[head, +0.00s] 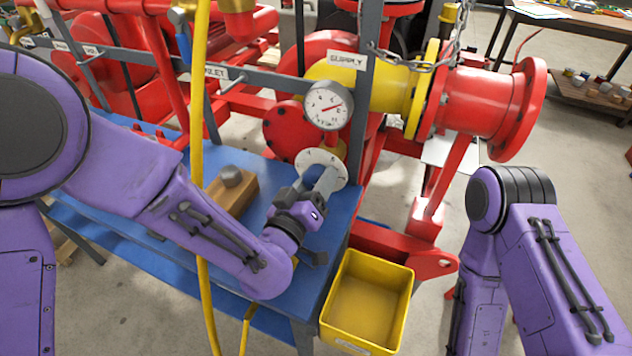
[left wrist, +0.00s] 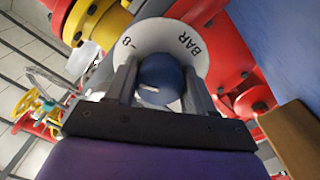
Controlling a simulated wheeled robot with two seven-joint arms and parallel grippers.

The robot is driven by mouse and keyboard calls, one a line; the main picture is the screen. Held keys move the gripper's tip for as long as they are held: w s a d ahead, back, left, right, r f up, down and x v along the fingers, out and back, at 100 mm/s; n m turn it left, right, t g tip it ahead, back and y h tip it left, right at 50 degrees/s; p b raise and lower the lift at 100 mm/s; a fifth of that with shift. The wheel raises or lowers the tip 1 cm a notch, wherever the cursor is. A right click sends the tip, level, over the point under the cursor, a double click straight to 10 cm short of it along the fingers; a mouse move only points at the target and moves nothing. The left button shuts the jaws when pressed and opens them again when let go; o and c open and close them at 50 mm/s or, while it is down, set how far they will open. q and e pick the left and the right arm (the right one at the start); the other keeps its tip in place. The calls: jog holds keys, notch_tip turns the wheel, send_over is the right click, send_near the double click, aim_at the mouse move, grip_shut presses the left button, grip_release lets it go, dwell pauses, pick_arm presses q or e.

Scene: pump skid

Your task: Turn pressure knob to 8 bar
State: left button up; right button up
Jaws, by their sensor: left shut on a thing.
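The pressure knob (left wrist: 160,76) is blue with a short white mark and sits in the middle of a white round scale plate (left wrist: 165,38). The plate carries the letters BAR and a figure 8. The plate also shows in the head view (head: 311,157), below the gauge. My left gripper (left wrist: 160,88) has its two fingers on either side of the knob and is shut on it. In the head view the left gripper (head: 318,184) reaches up to the plate and mostly hides the knob. The pressure gauge (head: 329,105) has a white face and a red needle pointing right and slightly up. My right gripper is out of view.
A yellow bin (head: 367,300) stands at the blue bench's (head: 330,255) front right corner. A wooden block (head: 232,193) with a grey knob lies on the bench left of my gripper. Red flanged piping (head: 490,105) juts out to the right.

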pick_arm(q)
jog(key=shift+s+f+m, duration=0.1)
jog(key=shift+f+m, duration=0.1)
jog(key=shift+m, duration=0.6)
jog(key=shift+s+f+m, duration=0.1)
jog(key=shift+f+m, duration=0.05)
jog(key=shift+m, duration=0.65)
jog(key=o, duration=0.9)
jog(key=shift+o, duration=0.5)
jog(key=shift+w+r, duration=0.1)
jog(key=shift+r, duration=0.05)
